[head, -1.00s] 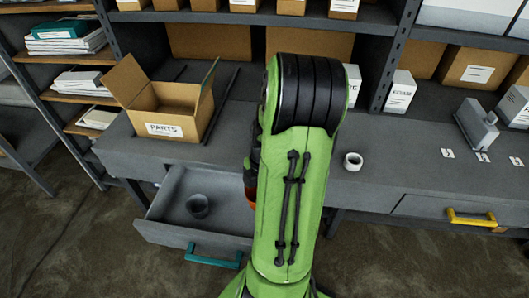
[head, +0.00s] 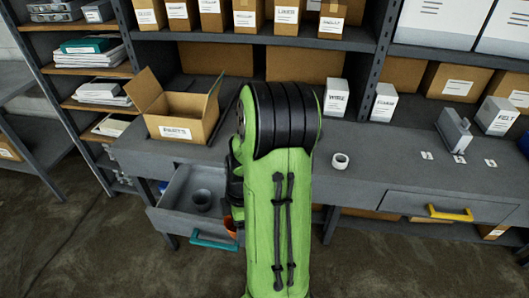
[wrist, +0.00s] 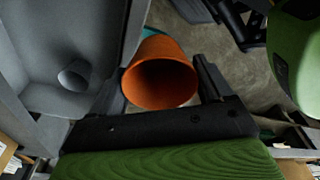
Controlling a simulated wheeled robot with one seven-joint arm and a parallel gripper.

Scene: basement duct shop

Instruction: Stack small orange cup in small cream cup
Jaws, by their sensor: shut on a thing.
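My gripper (wrist: 165,72) is shut on the small orange cup (wrist: 160,70), whose open mouth faces the wrist camera between the two fingers. In the head view a bit of the orange cup (head: 231,227) shows beside my green arm, near the right front of the open drawer; my arm hides the gripper there. A small cup that looks grey (head: 202,200) stands upright in the drawer (head: 178,194). It also shows in the wrist view (wrist: 74,75), left of and apart from the orange cup.
The drawer with a teal handle (head: 213,241) stands open. A shut drawer has a yellow handle (head: 450,213). Shelves rise behind.

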